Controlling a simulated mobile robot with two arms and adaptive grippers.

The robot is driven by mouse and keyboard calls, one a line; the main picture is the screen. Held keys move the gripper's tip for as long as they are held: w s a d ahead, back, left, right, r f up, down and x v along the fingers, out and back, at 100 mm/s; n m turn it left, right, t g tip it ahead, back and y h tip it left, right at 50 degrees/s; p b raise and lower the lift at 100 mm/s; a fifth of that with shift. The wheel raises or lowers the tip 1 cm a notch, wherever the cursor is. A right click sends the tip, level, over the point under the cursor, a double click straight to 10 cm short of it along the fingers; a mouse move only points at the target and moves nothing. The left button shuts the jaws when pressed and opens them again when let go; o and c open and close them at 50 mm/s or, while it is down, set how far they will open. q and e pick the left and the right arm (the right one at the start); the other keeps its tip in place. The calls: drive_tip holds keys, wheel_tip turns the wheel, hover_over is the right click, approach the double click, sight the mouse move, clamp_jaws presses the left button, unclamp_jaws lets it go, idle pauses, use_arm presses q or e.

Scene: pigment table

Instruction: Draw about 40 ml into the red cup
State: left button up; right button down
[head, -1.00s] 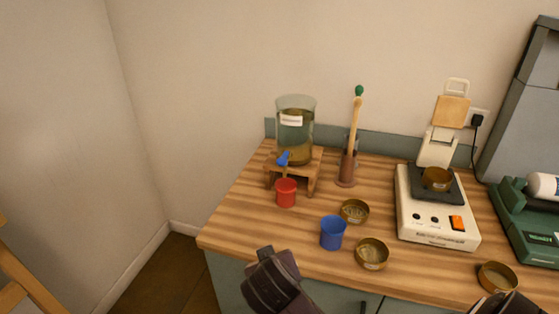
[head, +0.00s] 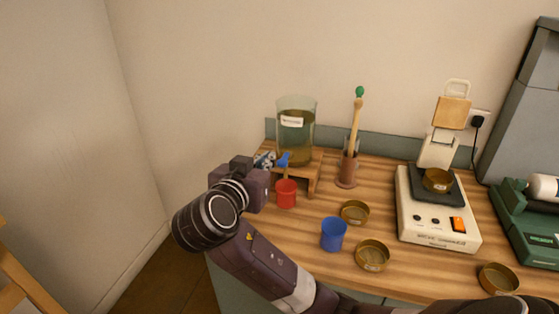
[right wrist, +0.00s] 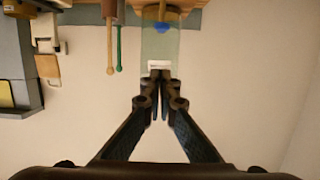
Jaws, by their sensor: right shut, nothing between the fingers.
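The red cup (head: 286,194) stands upright on the table, below the blue tap (head: 284,159) of a glass tank (head: 296,118). I cannot see what is inside the cup. The labelled tank rests on a small wooden stand (head: 314,176). My right gripper (head: 266,160) is shut and empty, with its fingertips just left of the tap; I cannot tell if they touch it. In the right wrist view the shut fingers (right wrist: 160,76) point toward the tank (right wrist: 160,46) and its tap (right wrist: 162,27). My left gripper is not in view.
A blue cup (head: 333,234) and brass dishes (head: 372,255) stand to the right on the table. A holder with a green-tipped rod (head: 358,120) is beside the tank. A scale (head: 437,218) bearing a brass dish is farther right. A wall is behind.

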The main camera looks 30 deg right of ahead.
drive_tip(key=p, duration=0.3)
hover_over(285, 159)
drive_tip(key=s+a, duration=0.3)
drive_tip(key=a, duration=0.1)
wheel_tip(285, 159, down, 2)
drive_tip(key=shift+w+d+f+p, duration=0.15)
drive_tip(key=shift+f+p, duration=0.1)
drive_tip(key=shift+f, duration=0.9)
drive_tip(key=shift+d+f+p, duration=0.1)
drive_tip(key=shift+f+p, duration=0.15)
drive_tip(key=shift+f, duration=0.9)
